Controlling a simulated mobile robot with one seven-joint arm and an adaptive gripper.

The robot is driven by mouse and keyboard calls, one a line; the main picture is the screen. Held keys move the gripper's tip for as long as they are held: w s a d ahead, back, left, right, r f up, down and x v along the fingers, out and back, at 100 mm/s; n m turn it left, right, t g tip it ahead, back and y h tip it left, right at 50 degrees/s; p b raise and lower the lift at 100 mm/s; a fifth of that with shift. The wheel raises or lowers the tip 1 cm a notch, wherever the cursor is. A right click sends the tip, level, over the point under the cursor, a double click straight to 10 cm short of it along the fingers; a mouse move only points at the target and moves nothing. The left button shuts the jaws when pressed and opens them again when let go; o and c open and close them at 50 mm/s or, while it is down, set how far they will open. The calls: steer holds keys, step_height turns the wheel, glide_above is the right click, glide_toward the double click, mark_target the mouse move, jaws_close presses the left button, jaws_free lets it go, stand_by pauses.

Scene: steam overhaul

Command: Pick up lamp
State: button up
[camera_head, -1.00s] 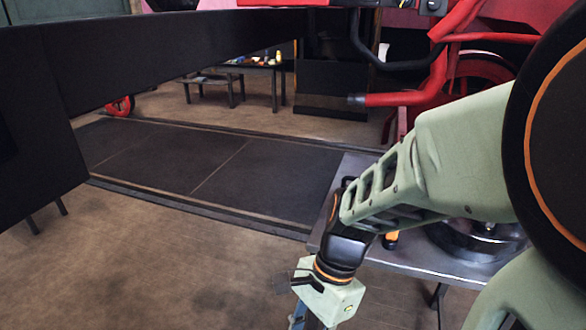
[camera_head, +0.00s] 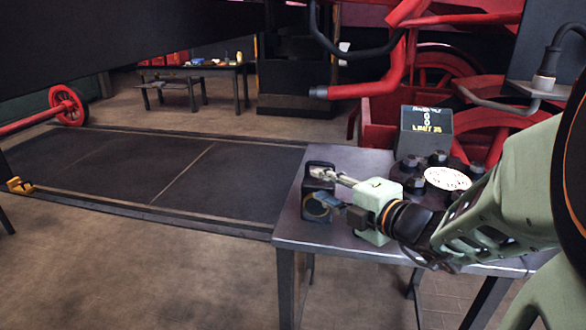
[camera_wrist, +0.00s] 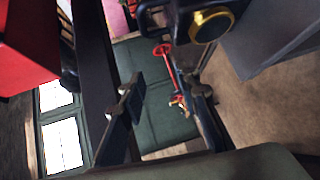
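The lamp (camera_head: 316,207) is a dark boxy lantern with a round, brass-rimmed lens and a handle on top. It stands upright at the left end of the metal table. In the wrist view the lamp (camera_wrist: 212,24) is at the top, its yellow-ringed lens facing out, beyond the fingers. My gripper (camera_head: 341,177) points left at the upper part of the lamp, close to its right side; I cannot tell whether it touches. In the wrist view my gripper (camera_wrist: 162,95) has its fingers apart, with nothing held between them.
The metal table (camera_head: 287,222) also bears a black box with lettering (camera_head: 427,132) and a round dark piece with a white top (camera_head: 447,178), both right of the lamp. Red machinery (camera_head: 385,100) stands behind.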

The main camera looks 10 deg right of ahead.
mark_target(322, 164)
steer(key=w+d+m, duration=0.1)
steer(key=w, duration=0.1)
steer(key=w+m+t+h+b, duration=0.1)
steer(key=w+d+m, duration=0.1)
steer(key=w, duration=0.1)
steer(key=shift+w+d+t+h, duration=0.3)
steer(key=shift+d+h, duration=0.05)
steer(key=shift+h, duration=0.05)
steer(key=shift+b+x, duration=1)
steer(key=shift+x, duration=2.05)
steer(key=shift+d, duration=0.2)
steer(key=shift+c, duration=0.3)
jaws_close()
steer(key=shift+r, duration=0.1)
